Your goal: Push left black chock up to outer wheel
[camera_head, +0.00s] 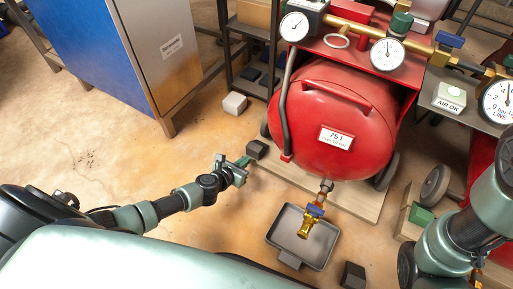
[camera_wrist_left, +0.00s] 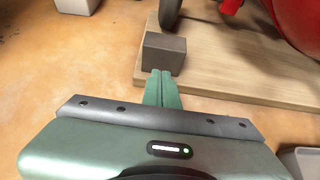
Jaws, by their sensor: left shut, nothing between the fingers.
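The left black chock (camera_head: 257,149) is a small dark block on the left end of the wooden board (camera_head: 361,203), beside the red tank (camera_head: 330,115). In the left wrist view the chock (camera_wrist_left: 164,53) sits at the board's edge, with the dark outer wheel (camera_wrist_left: 170,14) just behind it. In the head view that wheel (camera_head: 266,127) is mostly hidden by the tank. My left gripper (camera_head: 244,163) is shut and empty, its tips at the near face of the chock; in the left wrist view the fingertips (camera_wrist_left: 162,75) seem to touch it.
A pale block (camera_head: 234,104) lies on the floor behind the chock. A grey tray (camera_head: 323,239) stands under the brass valve (camera_head: 309,222), with another dark block (camera_head: 353,275) near it. A blue cabinet (camera_head: 100,45) stands at the left. The floor left of the board is clear.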

